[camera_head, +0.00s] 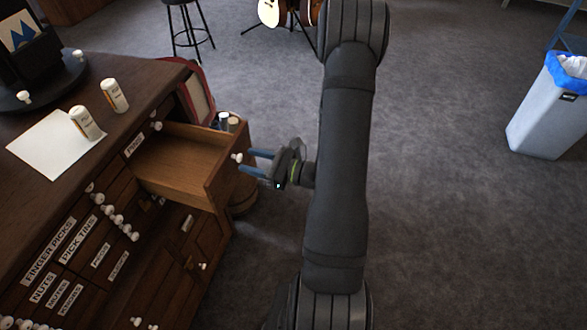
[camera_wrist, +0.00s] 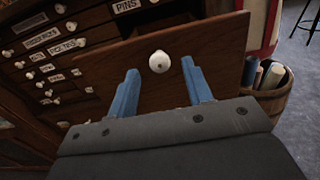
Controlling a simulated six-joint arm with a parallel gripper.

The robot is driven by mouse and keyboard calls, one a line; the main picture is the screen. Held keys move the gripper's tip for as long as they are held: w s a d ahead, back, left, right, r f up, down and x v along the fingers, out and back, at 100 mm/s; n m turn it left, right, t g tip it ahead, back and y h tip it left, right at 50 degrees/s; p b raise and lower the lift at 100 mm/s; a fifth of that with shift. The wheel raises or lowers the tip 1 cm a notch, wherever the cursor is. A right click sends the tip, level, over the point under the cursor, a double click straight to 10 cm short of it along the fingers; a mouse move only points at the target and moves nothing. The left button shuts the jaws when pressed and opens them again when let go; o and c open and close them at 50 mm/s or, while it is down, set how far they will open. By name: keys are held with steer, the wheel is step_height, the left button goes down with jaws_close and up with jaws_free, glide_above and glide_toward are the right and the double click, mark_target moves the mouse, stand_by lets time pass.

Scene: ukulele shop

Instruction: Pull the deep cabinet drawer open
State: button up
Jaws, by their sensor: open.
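A wooden cabinet (camera_head: 160,75) stands at the left with a deep drawer (camera_head: 181,165) pulled far out to the right. The drawer's inside looks empty. A white round knob (camera_wrist: 159,62) is on the drawer front (camera_wrist: 130,88), and it also shows in the head view (camera_head: 237,158). My gripper (camera_head: 259,162) is at the drawer front with blue fingers pointing at it. In the wrist view its two blue fingers (camera_wrist: 161,88) are spread apart, one on each side of the knob, with gaps to it. The gripper is open and empty.
A paper sheet (camera_head: 52,142) and two small white bottles (camera_head: 114,96) are on the cabinet top. Several small labelled drawers with white knobs line the cabinet. A wooden barrel (camera_wrist: 268,92) holding rolls stands beside the drawer. A bin (camera_head: 547,110) is far right; the carpet between is clear.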

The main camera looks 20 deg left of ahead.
steer(key=d, duration=1.4)
steer(key=shift+d, duration=0.4)
steer(key=a, duration=1.7)
steer(key=shift+d, duration=0.1)
steer(key=d, duration=1.4)
steer(key=shift+d, duration=0.2)
steer(key=shift+a, duration=0.1)
steer(key=a, duration=1.5)
stand_by(2.7)
